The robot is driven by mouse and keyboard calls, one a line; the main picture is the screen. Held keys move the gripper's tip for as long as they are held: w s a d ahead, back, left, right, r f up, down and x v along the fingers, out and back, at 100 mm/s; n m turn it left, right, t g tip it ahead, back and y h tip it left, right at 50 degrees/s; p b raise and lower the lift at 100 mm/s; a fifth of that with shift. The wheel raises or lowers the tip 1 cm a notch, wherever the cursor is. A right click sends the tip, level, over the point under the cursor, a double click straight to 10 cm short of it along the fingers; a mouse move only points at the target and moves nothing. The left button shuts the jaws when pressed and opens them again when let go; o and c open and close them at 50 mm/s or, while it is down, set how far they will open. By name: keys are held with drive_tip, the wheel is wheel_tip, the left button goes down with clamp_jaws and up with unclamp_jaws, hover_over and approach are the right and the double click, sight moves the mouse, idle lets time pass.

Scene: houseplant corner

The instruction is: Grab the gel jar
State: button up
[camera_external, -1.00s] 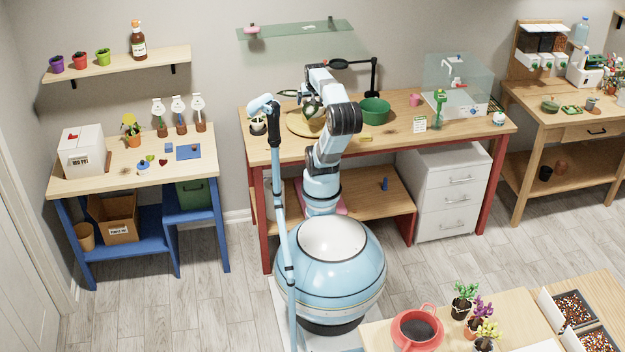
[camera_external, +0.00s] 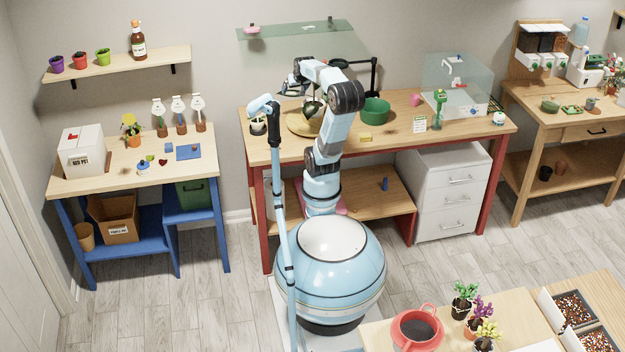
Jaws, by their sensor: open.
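No jar here can be named as the gel jar with certainty. A small white jar-like container (camera_external: 499,118) stands at the right end of the red-legged workbench and may be it; its label is too small to read. My gripper (camera_external: 291,88) is open, above the back left part of the same bench, far to the left of that container. It is small and partly hidden by my arm. Nothing can be made out between its fingers.
Below my arm, a dark green and white plant (camera_external: 312,108) stands by a round wooden board (camera_external: 297,125). A green bowl (camera_external: 375,111), yellow block (camera_external: 366,136), green-topped stand (camera_external: 438,108) and clear glass case (camera_external: 455,78) lie towards the container. A glass shelf (camera_external: 295,30) hangs above.

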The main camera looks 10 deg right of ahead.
drive_tip(key=w+a+n+t+y, duration=0.1)
drive_tip(key=w+a+n+y, duration=0.1)
drive_tip(key=w+a, duration=0.75)
drive_tip(key=w+a+n+t+y, duration=0.1)
drive_tip(key=w+a+y, duration=0.1)
drive_tip(key=w+a, duration=0.75)
drive_tip(key=w+a+f+n+t+y, duration=0.1)
drive_tip(key=a+f+y, duration=0.15)
drive_tip(key=a, duration=1.05)
drive_tip(key=a+f+t+y, duration=0.1)
drive_tip(key=a+f, duration=0.2)
drive_tip(key=a, duration=1)
drive_tip(key=s+a+f+t, duration=0.1)
drive_tip(key=a+f, duration=0.2)
drive_tip(key=a, duration=0.3)
drive_tip(key=s+a+f, duration=0.2)
drive_tip(key=a+f, duration=0.2)
drive_tip(key=a, duration=0.3)
drive_tip(key=t, duration=0.3)
approach(143, 165)
drive_tip(key=w+d+r, duration=0.2)
drive_tip(key=w+r, duration=0.4)
drive_tip(key=s+a+f+t, duration=0.1)
drive_tip(key=s+f, duration=0.7)
drive_tip(key=shift+h, duration=0.35)
drive_tip(key=x, duration=1.3)
drive_tip(key=shift+a+r, duration=0.1)
drive_tip(key=shift+a, duration=0.1)
